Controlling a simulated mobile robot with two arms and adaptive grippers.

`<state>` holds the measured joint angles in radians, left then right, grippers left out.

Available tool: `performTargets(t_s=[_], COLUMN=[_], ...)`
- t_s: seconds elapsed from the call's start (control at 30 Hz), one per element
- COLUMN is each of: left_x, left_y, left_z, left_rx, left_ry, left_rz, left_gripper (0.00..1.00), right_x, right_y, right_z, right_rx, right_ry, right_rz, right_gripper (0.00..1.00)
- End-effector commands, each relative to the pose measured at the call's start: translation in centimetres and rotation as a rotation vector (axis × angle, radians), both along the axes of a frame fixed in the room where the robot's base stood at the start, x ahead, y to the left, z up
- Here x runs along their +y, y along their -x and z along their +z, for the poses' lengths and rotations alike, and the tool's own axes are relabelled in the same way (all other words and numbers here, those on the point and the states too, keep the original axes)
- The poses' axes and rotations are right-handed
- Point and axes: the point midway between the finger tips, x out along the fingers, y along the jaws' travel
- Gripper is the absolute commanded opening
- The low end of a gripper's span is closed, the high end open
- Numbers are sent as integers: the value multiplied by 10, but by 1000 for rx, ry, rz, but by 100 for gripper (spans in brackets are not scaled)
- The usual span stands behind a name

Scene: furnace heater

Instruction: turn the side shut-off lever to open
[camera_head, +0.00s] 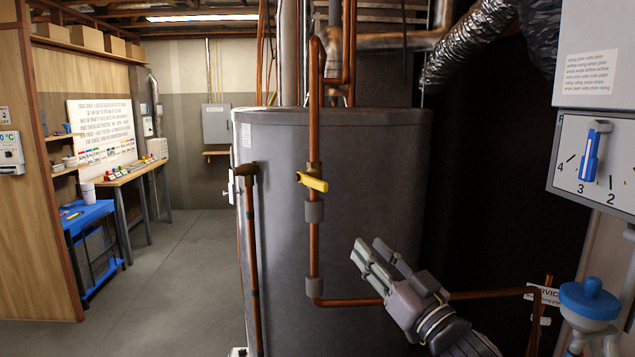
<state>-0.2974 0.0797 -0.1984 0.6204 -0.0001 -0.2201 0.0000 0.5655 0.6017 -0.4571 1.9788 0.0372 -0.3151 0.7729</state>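A yellow lever (313,182) sits on a brass valve on the vertical copper pipe (314,130) in front of a large grey tank. It is tilted slightly, nearly level, and lies across the pipe. My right gripper (369,246) is below and to the right of the lever, in front of the tank. Its fingers point up and left with a gap between them, and nothing shows between them. It is apart from the lever. My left gripper is not in view.
The grey tank (380,190) fills the middle. A second copper pipe (251,250) stands to its left, and a lower one runs behind my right gripper. A dial panel with a blue lever (590,155) and a blue-capped fitting (588,298) are at right. Floor is clear at left.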

Motion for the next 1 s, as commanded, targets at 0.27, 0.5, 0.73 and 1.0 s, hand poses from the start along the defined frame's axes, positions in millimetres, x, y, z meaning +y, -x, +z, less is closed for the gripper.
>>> performTargets(t_s=[0.27,0.5,0.73,1.0], left_x=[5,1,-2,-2], left_y=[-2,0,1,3], left_z=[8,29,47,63], left_rx=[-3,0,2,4], left_ry=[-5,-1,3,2], left_rz=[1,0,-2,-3], left_gripper=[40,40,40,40], right_x=[20,42,63,84], right_y=[14,-24,-63,-99], right_z=[46,67,84,99], right_rx=[-65,-64,-63,-63], right_ry=[-13,-13,-12,-11], right_rz=[54,54,51,50], right_gripper=[30,30,30,30])
